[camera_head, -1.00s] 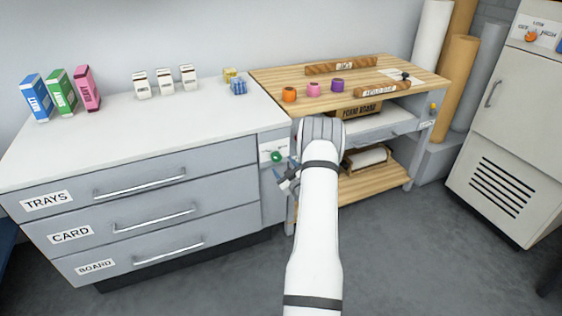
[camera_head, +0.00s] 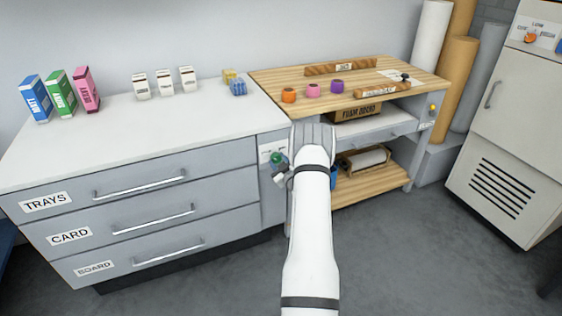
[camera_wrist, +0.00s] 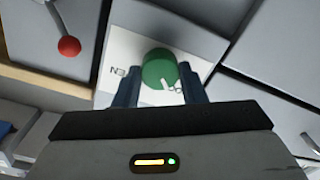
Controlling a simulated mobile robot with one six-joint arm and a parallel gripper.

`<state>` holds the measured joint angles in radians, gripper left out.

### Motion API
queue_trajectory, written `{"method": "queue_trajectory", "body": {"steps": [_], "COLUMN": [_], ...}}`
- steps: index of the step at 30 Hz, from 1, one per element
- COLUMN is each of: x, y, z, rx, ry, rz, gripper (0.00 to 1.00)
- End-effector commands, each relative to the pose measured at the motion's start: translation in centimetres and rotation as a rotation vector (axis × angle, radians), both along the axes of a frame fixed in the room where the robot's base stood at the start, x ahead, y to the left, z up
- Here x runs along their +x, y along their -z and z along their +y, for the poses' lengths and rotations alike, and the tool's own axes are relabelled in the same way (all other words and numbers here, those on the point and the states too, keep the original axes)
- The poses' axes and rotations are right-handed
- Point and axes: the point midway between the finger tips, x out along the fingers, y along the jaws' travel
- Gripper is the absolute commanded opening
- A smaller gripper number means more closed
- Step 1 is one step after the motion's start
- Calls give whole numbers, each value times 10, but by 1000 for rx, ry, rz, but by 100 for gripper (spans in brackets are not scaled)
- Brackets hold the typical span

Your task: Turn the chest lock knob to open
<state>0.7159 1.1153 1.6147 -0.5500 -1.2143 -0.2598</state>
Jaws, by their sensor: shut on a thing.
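The lock knob is a round green knob on a white label plate, on the narrow right-hand front panel of the grey chest (camera_head: 160,187). It shows in the head view (camera_head: 277,158). In the wrist view the green knob (camera_wrist: 158,66) sits between the two dark fingers of my gripper (camera_wrist: 158,84), which is shut on it. A pale pointer mark is on its face, toward the lower right there. My gripper (camera_head: 279,169) is partly hidden by my arm in the head view.
A workbench (camera_head: 266,80) with coloured rolls stands right of the chest. A red ball on a lever (camera_wrist: 69,46) shows at the upper left of the wrist view. Drawer handles (camera_head: 150,217) stick out left of my gripper. The floor in front is clear.

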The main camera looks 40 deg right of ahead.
Motion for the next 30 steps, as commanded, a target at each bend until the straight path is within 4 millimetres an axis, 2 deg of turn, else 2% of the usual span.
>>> {"method": "queue_trajectory", "body": {"steps": [1,6,7,8,10,17,30], "x": [0,0,-1,-1,0,0,1], "y": [0,0,0,0,-1,0,0], "z": [0,0,-14,-10,-5,-1,-1], "rx": [0,0,0,1,4,61,398], "ry": [0,0,4,3,3,3,-1], "rz": [0,0,-2,-2,-2,-18,-102], "gripper": [28,15,16,18,15,15,15]}}
